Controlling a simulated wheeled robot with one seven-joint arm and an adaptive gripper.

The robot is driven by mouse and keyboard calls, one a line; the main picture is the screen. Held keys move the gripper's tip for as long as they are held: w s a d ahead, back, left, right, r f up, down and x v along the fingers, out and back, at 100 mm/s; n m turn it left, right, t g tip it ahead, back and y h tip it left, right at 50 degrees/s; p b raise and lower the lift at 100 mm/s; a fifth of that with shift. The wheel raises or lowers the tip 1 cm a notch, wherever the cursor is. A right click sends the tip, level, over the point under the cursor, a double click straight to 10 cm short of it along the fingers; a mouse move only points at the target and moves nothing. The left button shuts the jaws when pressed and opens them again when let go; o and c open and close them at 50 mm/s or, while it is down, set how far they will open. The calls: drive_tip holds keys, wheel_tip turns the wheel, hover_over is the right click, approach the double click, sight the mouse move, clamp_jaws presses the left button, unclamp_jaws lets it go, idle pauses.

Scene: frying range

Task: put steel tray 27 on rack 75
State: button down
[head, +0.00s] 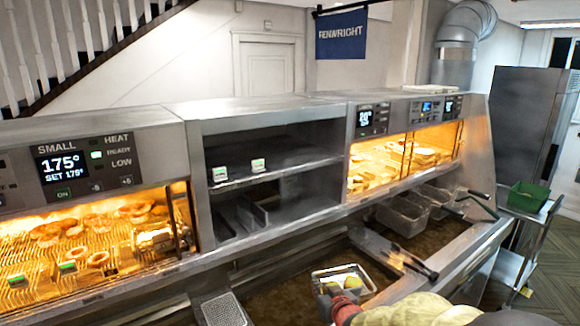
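A small steel tray (316,280) with yellowish and green food in it shows at the lower middle, over the dark fryer well. I cannot read a number on it, so I cannot tell for sure that it is tray 27. My arm comes in from the bottom right, and its red-and-dark end, my gripper (340,308), is at the tray's near edge. The fingers are too hidden to show whether they grip it. An open steel shelf unit (282,158) stands behind, between two lit warmers. It may be rack 75, but no such number is readable.
Two small green-and-white tags (258,165) sit on the upper shelf, which looks otherwise empty. A lit warmer with fried food (95,235) is at left. Wire baskets (403,214) and dark handles (408,262) lie at right. A cart with a green bin (528,197) stands beyond.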

drive_tip(key=s+d+f+m+h, duration=0.2)
drive_tip(key=s+d+f, duration=0.3)
drive_tip(key=s+f, duration=0.45)
drive_tip(key=s+d+f+m+h, duration=0.15)
drive_tip(key=s+d+f, duration=0.4)
drive_tip(key=f, duration=0.65)
wheel_tip(320, 180, down, 12)
drive_tip(key=b, duration=1.2)
drive_tip(key=shift+s+a+r, duration=0.15)
drive_tip(key=shift+r, duration=0.1)
drive_tip(key=shift+n, duration=0.25)
